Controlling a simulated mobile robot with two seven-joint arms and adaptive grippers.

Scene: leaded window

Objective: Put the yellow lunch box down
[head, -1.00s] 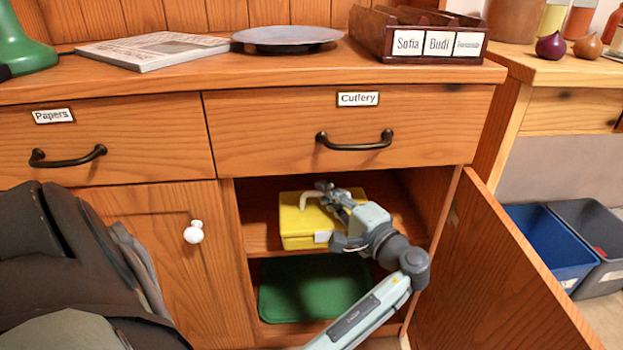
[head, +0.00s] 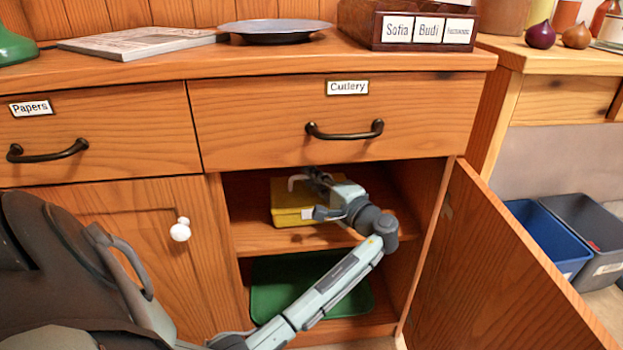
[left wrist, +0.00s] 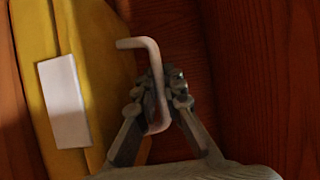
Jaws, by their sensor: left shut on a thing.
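The yellow lunch box (head: 288,203) is inside the open cupboard, over the upper shelf (head: 262,242). I cannot tell whether its base touches the shelf. A pale bent handle (head: 293,179) shows at its top. My left gripper (head: 315,180) reaches in at the box's upper right and hides part of it. In the left wrist view, the fingers (left wrist: 158,95) are shut on the pale handle (left wrist: 155,60), with the yellow side and white label (left wrist: 64,101) of the box just left. My right gripper is not in view.
A green tray (head: 268,290) lies on the lower shelf. The cupboard door (head: 500,270) stands open at the right. The cutlery drawer (head: 250,125) above is shut. Blue and grey bins (head: 545,235) stand beyond the door. The upper shelf's right part looks clear beyond my arm.

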